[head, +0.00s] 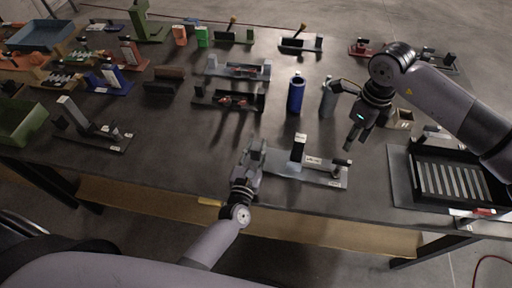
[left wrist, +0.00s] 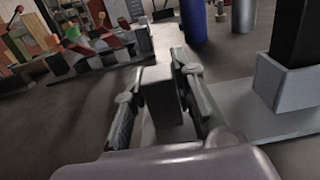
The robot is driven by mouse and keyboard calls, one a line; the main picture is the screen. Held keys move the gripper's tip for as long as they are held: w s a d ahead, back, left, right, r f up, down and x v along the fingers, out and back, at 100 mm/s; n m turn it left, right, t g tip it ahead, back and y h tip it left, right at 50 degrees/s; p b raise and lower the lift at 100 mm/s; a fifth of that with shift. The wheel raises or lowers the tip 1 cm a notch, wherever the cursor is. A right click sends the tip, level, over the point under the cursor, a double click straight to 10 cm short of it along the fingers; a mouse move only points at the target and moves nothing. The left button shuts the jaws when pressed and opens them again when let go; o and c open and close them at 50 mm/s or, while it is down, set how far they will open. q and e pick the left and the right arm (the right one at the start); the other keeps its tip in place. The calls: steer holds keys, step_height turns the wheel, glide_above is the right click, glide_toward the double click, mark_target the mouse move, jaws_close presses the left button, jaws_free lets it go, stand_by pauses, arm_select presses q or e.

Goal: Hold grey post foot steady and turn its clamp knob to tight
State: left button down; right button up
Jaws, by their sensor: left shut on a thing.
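A light grey fixture (head: 310,178) lies on the dark table near its front edge. A grey post foot (head: 257,150) stands at its left end. My left gripper (head: 250,162) is shut on the post foot; in the left wrist view the grey block (left wrist: 160,95) sits between its two fingers. A pale upright block (head: 298,150) stands mid-fixture. A small part (head: 340,169) at the fixture's right end may be the clamp knob; it is too small to tell. My right gripper (head: 354,137) hangs above that end, apart from the post foot. Its finger opening is unclear.
A blue cylinder (head: 296,94) and a grey cylinder (head: 328,98) stand behind the fixture. A black slotted tray (head: 415,160) lies at right. Other fixtures, including a dark one (head: 228,102), fill the back and left.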

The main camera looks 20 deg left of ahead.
mark_target(343, 160)
steer(key=shift+c, duration=0.5)
step_height(343, 160, down, 10)
steer(key=n, duration=0.6)
steer(key=shift+r, duration=0.1)
stand_by(0.4)
steer(key=shift+c, duration=0.5)
jaws_close()
